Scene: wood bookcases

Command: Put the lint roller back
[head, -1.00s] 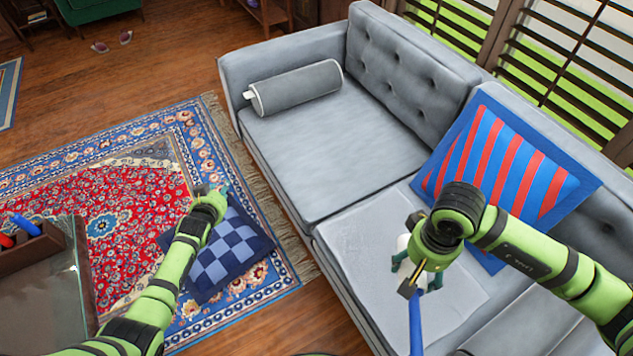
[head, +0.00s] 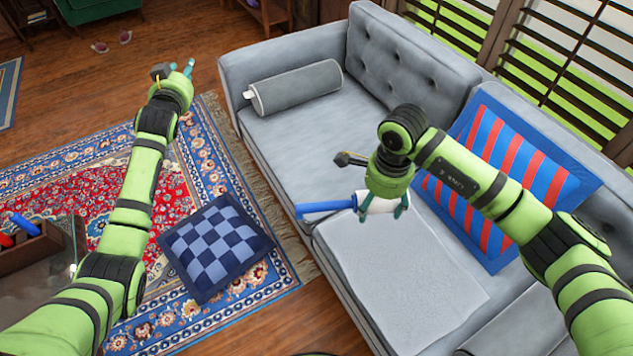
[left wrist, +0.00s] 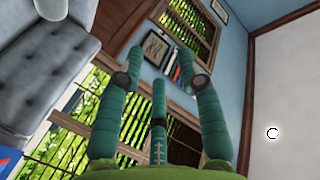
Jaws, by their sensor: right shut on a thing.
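The lint roller, with a blue handle (head: 318,208) and a white roll (head: 372,204), is held by my right gripper (head: 385,208) above the sofa's front edge. The handle points left and the teal fingers are shut around the white roll, partly hiding it. My left gripper (head: 182,68) is empty and raised over the floor beyond the rug. Its teal fingers (left wrist: 160,85) stand spread apart in the left wrist view.
A dark wooden box (head: 32,247) with blue and red items stands on the glass-topped table (head: 45,280) at left. The grey sofa (head: 290,150) carries a bolster (head: 298,88), a striped cushion (head: 495,175) and a pale cloth (head: 400,275). A checkered cushion (head: 213,250) lies on the rug.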

